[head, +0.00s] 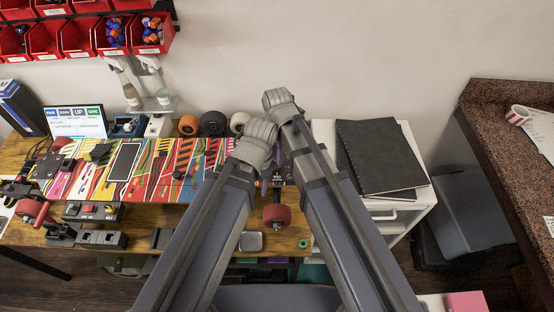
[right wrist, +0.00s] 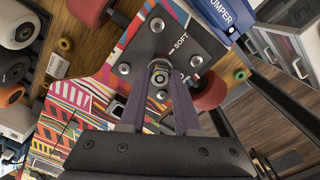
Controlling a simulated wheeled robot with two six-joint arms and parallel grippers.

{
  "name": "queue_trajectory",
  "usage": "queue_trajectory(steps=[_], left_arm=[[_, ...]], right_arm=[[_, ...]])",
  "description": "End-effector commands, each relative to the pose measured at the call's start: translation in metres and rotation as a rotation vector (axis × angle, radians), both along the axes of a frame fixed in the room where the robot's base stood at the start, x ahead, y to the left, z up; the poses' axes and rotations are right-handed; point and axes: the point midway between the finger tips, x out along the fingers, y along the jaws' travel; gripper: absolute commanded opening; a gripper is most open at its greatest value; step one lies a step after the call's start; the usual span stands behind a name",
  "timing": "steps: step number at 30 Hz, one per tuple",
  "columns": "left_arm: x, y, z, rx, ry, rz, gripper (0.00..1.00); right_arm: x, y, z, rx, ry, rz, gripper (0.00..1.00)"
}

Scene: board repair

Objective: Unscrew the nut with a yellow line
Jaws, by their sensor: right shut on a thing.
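In the right wrist view, my right gripper (right wrist: 160,72) is shut around a small metal nut (right wrist: 161,94) on the dark baseplate (right wrist: 150,42) of a skateboard truck marked "SOFT". The fingers hide part of the nut, and I cannot make out a yellow line on it. Other metal fasteners (right wrist: 157,25) sit near the plate's edges. The colourful skateboard deck (right wrist: 72,112) lies under the plate. In the head view, the deck (head: 200,160) lies on the bench and my right arm covers its right end. My left arm's gripper is hidden behind its own wrist.
Red wheels (right wrist: 211,92) flank the baseplate. Orange, black and white wheels (head: 188,125) stand behind the board. A white cabinet (head: 418,160) with black notebooks (head: 378,155) stands right of the bench.

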Motion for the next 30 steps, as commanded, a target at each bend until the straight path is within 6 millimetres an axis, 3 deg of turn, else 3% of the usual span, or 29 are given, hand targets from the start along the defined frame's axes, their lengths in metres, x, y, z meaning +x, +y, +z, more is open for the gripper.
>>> queue_trajectory(steps=[30], left_arm=[[0.000, 0.000, 0.033, 0.000, 0.000, 0.000, 0.50]], right_arm=[[0.000, 0.000, 0.033, 0.000, 0.000, -0.003, 0.00]])
